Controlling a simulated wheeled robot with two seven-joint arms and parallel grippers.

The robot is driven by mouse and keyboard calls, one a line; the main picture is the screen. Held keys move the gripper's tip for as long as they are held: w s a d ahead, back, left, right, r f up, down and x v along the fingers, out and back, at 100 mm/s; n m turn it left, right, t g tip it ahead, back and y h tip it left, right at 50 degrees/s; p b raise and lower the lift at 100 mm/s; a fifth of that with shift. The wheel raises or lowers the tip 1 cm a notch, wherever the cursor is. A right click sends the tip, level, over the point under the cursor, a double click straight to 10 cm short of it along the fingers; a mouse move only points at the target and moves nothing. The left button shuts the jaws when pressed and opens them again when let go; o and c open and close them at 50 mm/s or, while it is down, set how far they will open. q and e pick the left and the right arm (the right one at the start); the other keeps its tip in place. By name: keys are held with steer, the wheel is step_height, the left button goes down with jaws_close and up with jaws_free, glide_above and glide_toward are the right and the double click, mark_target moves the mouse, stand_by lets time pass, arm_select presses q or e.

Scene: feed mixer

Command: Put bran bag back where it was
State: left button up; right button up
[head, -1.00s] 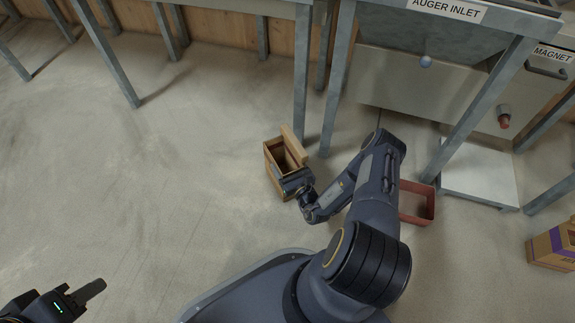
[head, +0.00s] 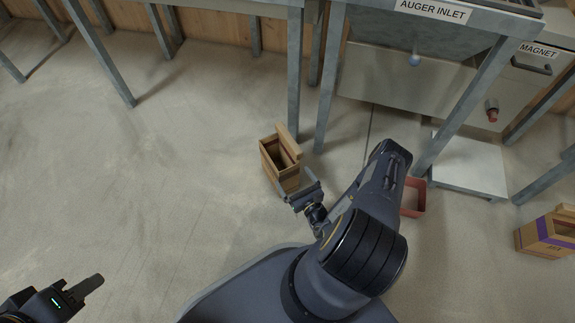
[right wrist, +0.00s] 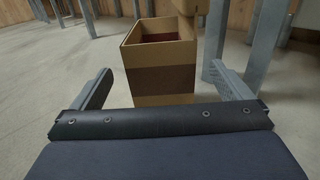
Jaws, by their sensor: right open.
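An open-topped tan carton-like bag with a brown band (head: 283,179), which I take for the bran bag, stands upright on the floor; no name on it is readable. Its top flap stands up on one side. It also shows straight ahead in the right wrist view (right wrist: 162,80). My right gripper (head: 301,186) is open just on the near side of it. In the right wrist view, the right gripper's fingers (right wrist: 160,72) point towards the bag, one to each side, with nothing held. My left gripper (head: 98,282) is at the lower left, far from the bag, seen edge-on.
A red bin (head: 413,196) is partly hidden by my right arm. A low pale platform (head: 468,165) and a purple-banded box (head: 548,236) stand at the right. Floor to the left is clear.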

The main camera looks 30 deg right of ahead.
steer(key=shift+s+a+p, duration=0.15)
steer(key=shift+s+p, duration=0.15)
steer(key=shift+s, duration=1.3)
